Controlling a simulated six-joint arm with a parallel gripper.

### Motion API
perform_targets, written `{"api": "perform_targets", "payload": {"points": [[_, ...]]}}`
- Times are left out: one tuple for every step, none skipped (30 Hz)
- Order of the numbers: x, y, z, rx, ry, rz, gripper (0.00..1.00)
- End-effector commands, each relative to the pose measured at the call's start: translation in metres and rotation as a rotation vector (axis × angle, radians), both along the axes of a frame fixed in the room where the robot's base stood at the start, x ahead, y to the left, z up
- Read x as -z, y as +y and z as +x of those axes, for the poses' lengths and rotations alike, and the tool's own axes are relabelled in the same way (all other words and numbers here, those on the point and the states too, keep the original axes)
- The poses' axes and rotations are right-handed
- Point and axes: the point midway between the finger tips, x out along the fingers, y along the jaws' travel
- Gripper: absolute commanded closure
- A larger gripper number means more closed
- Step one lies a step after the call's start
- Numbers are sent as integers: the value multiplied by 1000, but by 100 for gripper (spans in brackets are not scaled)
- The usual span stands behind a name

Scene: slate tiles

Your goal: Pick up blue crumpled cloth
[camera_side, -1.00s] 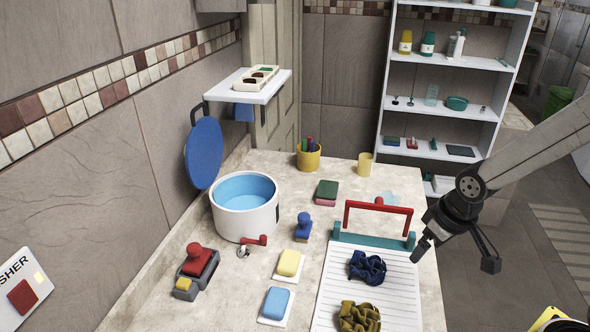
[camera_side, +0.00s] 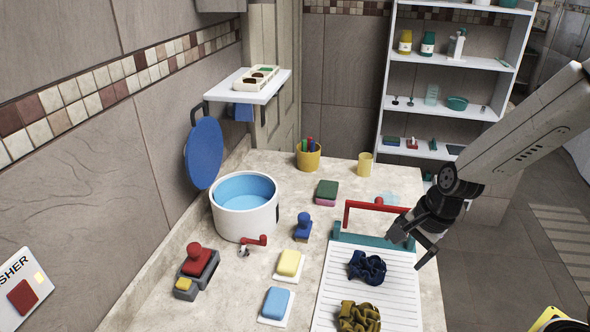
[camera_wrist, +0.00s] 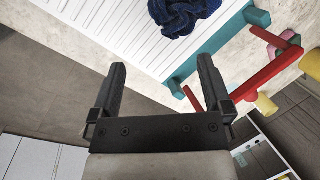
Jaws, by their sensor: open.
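The blue crumpled cloth (camera_side: 367,267) lies on a white ribbed board (camera_side: 398,291) on the counter. It also shows at the top of the wrist view (camera_wrist: 183,14), ahead of the fingertips. My gripper (camera_side: 408,249) is open and empty, above the right side of the board, to the right of the cloth and apart from it. In the wrist view the two dark fingers of my gripper (camera_wrist: 162,66) are spread wide with nothing between them.
A teal bar with a red handle (camera_side: 377,207) stands at the board's back edge, close to my gripper. An olive crumpled cloth (camera_side: 359,317) lies in front of the blue one. A white pot (camera_side: 243,220), a yellow sponge (camera_side: 289,262) and a blue sponge (camera_side: 276,303) are to the left.

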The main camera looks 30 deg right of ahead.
Motion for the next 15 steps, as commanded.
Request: {"api": "perform_targets", "payload": {"points": [[1,2,3,95,14,35,0],[2,3,5,156,23,57,0],[2,5,7,241,35,88,0],[3,6,9,301,44,111,0],[3,7,11,364,54,133,0],[4,8,13,444,68,162,0],[4,9,14,504,77,185,0],[5,10,16,560,88,205,0],[6,11,18,632,101,231,0],[6,12,20,681,109,249,0],[6,13,21,728,117,267,0],[7,13,23,783,128,287,0],[7,14,24,818,133,301,0],[7,14,25,851,141,313,0],[7,15,26,887,147,325,0]]}}
